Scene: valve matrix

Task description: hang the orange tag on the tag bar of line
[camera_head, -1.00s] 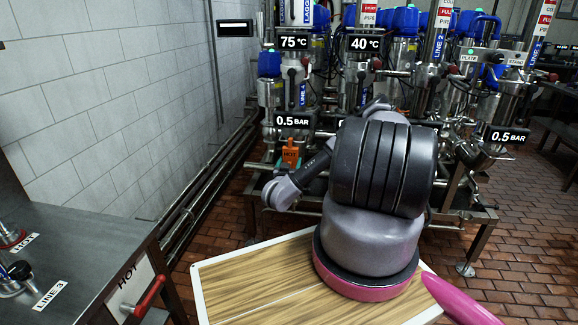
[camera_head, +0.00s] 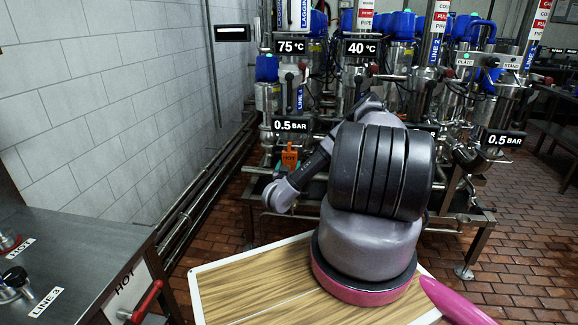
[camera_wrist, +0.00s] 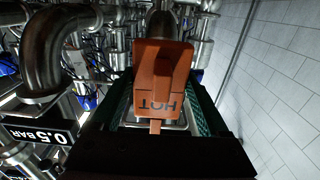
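The orange tag (camera_head: 289,158), lettered HOT, is upright at the left of the pipe rack, below the left 0.5 BAR display. In the wrist view the orange tag (camera_wrist: 162,85) fills the middle, with its lettering upside down. My gripper (camera_wrist: 160,112) reaches around it: the green ribbed finger pads stand wide apart on either side of the tag, and I see no pad pressed on it. A narrow orange strip runs from the tag toward the palm. Whether the tag rests on a bar is hidden. In the head view my gripper is mostly hidden behind the wrist.
The pipe rack carries 75 °C (camera_head: 289,47) and 40 °C (camera_head: 361,47) displays and a LINE 4 label (camera_head: 300,97). A thick curved pipe (camera_wrist: 55,50) is close at the wrist view's left. A white tiled wall (camera_head: 100,95) stands left. A steel table (camera_head: 75,255) is at front left.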

